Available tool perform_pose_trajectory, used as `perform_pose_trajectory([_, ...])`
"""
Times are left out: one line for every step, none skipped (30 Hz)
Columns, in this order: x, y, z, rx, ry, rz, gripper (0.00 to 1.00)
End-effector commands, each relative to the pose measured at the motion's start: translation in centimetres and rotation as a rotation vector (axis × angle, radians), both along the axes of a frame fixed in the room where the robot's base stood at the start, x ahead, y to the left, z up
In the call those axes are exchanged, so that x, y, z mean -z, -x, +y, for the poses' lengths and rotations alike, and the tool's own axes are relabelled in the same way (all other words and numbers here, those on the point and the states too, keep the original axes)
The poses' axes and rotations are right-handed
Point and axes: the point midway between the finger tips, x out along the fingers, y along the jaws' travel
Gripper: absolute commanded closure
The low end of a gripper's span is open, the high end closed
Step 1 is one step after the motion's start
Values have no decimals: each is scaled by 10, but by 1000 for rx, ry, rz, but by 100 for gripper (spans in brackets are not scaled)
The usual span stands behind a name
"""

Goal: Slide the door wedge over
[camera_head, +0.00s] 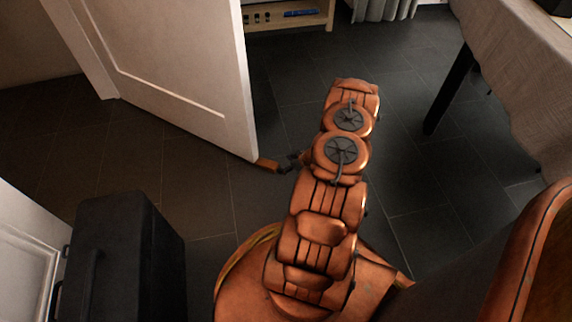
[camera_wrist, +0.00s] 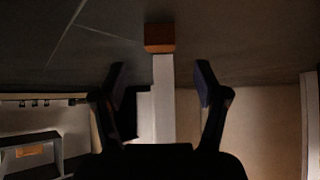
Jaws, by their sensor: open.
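The door wedge (camera_head: 267,165) is a small orange-brown block on the floor at the lower free corner of the white door (camera_head: 185,75). In the wrist view the wedge (camera_wrist: 160,37) lies at the end of the door's narrow white edge (camera_wrist: 164,95). My gripper (camera_head: 289,161) is low near the floor, just right of the wedge, partly hidden by my arm. In the wrist view my gripper (camera_wrist: 160,68) is open, with one dark finger either side of the door edge and the wedge beyond the tips. Nothing is held.
A black case (camera_head: 120,250) stands at lower left, next to a white panel (camera_head: 25,255). A cloth-covered table (camera_head: 515,75) with a dark leg (camera_head: 448,92) is at right. A low shelf (camera_head: 290,15) is at the back. Dark tiled floor (camera_head: 190,185) is clear left of the wedge.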

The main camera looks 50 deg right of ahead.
Motion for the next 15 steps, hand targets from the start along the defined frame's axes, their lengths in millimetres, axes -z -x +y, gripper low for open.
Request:
perform_pose_trajectory([3, -2, 1, -1, 0, 0, 27])
perform_pose_trajectory([4, -3, 1, -2, 1, 0, 27])
perform_pose_trajectory([7, -5, 1, -2, 1, 0, 27])
perform_pose_trajectory([9, -7, 1, -3, 1, 0, 27])
perform_pose_trajectory([11, -9, 1, -2, 2, 0, 27])
perform_pose_trajectory([14, -12, 2, -2, 2, 0, 27])
perform_pose_trajectory([17, -15, 2, -1, 3, -1, 27])
perform_pose_trajectory([19, -18, 3, -2, 2, 0, 27])
perform_pose_trajectory([24, -21, 4, -2, 2, 0, 27])
perform_pose_trajectory([27, -24, 4, -2, 2, 0, 27])
perform_pose_trajectory([30, -27, 5, -3, 2, 1, 27])
perform_pose_trajectory([34, -31, 6, -3, 2, 1, 27])
perform_pose_trajectory([38, -33, 7, -2, 1, 1, 27])
perform_pose_trajectory([41, -36, 8, -1, -1, 1, 27])
perform_pose_trajectory([45, -40, 8, -1, 0, 2, 27])
